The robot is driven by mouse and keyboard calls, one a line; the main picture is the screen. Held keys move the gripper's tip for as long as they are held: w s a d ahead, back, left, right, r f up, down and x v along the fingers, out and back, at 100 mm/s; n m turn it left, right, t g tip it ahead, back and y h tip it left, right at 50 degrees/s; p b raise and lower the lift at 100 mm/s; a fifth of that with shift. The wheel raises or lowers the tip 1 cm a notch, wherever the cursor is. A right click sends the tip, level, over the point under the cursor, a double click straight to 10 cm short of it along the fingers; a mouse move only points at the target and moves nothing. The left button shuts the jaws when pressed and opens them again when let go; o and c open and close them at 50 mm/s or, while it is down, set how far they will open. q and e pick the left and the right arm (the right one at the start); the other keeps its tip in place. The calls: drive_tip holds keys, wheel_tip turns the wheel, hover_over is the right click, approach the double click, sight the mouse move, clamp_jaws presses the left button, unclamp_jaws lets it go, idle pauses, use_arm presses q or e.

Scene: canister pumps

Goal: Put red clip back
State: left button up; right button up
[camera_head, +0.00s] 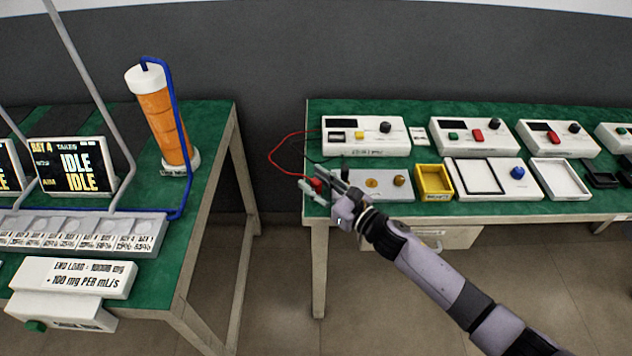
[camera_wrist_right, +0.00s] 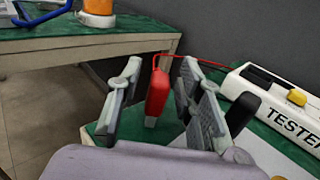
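The red clip (camera_head: 317,184) is at the left front of the right table, joined to the tester (camera_head: 366,135) by a thin red wire (camera_head: 272,158). In the right wrist view the red clip (camera_wrist_right: 158,92) stands upright between my two fingers, with a visible gap on each side. My right gripper (camera_head: 324,188) is open around it, also seen in the right wrist view (camera_wrist_right: 160,100). A black clip (camera_wrist_right: 242,112) is just right of the right finger. What the red clip's lower end touches is unclear. My left gripper is out of view.
A grey plate (camera_head: 372,184) with brass-coloured knobs lies beside the gripper, then a yellow tray (camera_head: 434,181) and a white scale-like box (camera_head: 490,178). More devices line the back. An open gap separates this table from the left table (camera_head: 212,150) with its orange canister (camera_head: 160,118).

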drive_tip(key=shift+r, duration=0.1)
drive_tip(key=shift+s+d, duration=0.1)
drive_tip(key=shift+d, duration=0.05)
drive_tip(key=v, duration=1.1)
drive_tip(key=shift+s+d+b, duration=0.2)
drive_tip(key=shift+s+b, duration=0.05)
drive_tip(key=shift+b, duration=0.2)
